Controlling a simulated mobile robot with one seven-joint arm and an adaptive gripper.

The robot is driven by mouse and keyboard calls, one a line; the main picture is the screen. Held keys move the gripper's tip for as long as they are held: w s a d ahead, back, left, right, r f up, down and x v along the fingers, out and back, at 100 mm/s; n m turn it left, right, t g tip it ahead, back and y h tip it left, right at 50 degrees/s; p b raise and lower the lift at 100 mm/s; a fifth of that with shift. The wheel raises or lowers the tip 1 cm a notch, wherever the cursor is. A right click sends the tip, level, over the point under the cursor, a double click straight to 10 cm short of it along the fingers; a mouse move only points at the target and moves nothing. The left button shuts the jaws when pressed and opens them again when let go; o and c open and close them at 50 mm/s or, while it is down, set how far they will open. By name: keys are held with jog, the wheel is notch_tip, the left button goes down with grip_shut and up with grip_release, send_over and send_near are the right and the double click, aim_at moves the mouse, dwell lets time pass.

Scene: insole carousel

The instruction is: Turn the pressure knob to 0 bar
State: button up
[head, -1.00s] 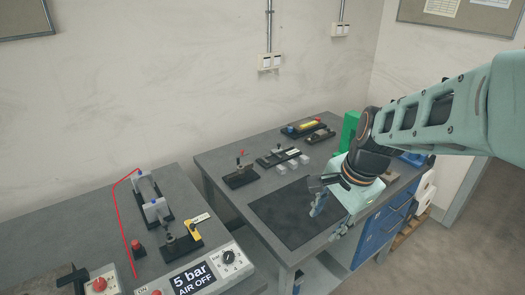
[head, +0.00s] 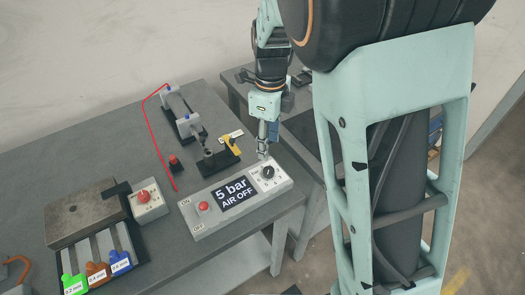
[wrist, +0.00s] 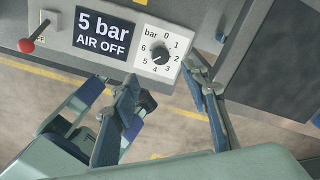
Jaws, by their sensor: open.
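The black pressure knob (head: 267,172) sits on a white dial at the right end of the grey control box (head: 219,219). In the wrist view the knob (wrist: 159,54) has numbers around it, and its mark seems to point down-left towards 5. The display (head: 235,192) beside it reads "5 bar AIR OFF". My gripper (head: 265,148) is above and just behind the knob end of the box. In the wrist view my gripper (wrist: 162,80) is open, its fingers apart at either side below the knob, with nothing between them. It appears clear of the knob.
A red-tipped ON/OFF lever (head: 203,206) is on the box's left end. A black fixture with a yellow part (head: 229,147) stands close behind the box. A second table with a dark mat (wrist: 274,62) lies right, across a gap.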

aim_at(269, 170)
notch_tip(269, 170, down, 10)
jog(key=shift+d+f, duration=0.15)
jog(key=shift+f, duration=0.1)
dwell(0.3)
grip_shut()
